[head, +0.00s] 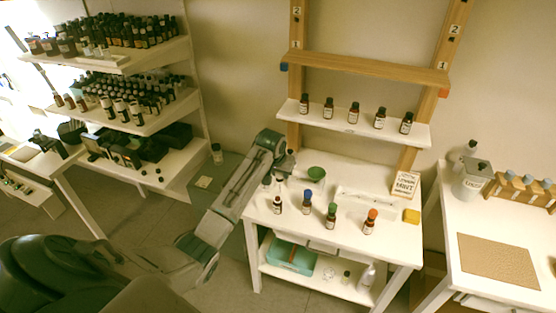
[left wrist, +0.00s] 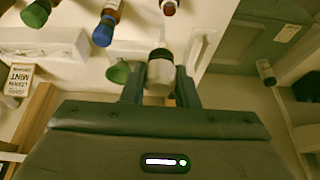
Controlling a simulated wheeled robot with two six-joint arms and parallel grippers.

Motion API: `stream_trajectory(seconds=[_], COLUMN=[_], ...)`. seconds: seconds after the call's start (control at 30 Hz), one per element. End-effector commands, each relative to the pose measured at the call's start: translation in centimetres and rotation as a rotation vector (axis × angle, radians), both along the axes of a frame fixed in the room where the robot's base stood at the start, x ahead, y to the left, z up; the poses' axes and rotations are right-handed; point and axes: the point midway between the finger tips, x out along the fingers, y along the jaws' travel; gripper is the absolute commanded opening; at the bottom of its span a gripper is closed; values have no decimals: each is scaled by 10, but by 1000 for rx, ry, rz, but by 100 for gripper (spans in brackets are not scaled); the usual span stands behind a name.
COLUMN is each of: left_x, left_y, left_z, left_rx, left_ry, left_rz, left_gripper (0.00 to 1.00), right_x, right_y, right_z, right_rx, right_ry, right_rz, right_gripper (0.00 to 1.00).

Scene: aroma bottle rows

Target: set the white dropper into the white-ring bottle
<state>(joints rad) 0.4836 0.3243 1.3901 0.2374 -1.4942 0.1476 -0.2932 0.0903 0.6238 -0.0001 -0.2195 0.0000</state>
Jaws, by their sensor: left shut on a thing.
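My left gripper (head: 281,178) is over the back left part of the table. In the left wrist view, my left gripper (left wrist: 161,88) is shut on the white dropper (left wrist: 160,76), which has a dark collar and a thin stem pointing away from the jaws. The brown white-ring bottle (head: 277,206) stands upright at the table's left, just in front of the gripper. Its edge shows at the top of the left wrist view (left wrist: 169,6). The dropper is apart from the bottle. My right gripper is not in view.
Bottles with blue (head: 307,194), green (head: 332,208) and orange (head: 372,214) tops stand to the right. A green bowl (head: 316,173), a white tray (head: 362,204), a sign (head: 405,184) and a yellow block (head: 411,216) are also on the table. A shelf (head: 340,127) holds several bottles above.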

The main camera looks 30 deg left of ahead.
Motion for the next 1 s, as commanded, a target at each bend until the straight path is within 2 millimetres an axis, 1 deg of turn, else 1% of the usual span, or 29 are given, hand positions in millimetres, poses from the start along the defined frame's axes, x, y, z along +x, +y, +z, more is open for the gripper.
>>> stream_trajectory(seconds=[0.03,0.13,0.27,0.43,0.57,0.77,1.0], left_x=[3,6,6,6,6,5,5], left_y=[6,11,12,12,11,11,11], left_z=[7,10,9,9,10,3,-13], left_rx=[-2,-5,-5,-5,-5,-6,-5], left_ry=[0,-1,-1,-1,-1,1,0], left_rz=[10,20,21,21,22,21,21], left_gripper=[22,22,22,22,22,22,22], right_x=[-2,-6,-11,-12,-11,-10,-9], right_y=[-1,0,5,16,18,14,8], right_z=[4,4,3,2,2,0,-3], right_rx=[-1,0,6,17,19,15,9], right_ry=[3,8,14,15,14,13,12], right_rz=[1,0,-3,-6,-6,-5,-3], right_gripper=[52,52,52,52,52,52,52])
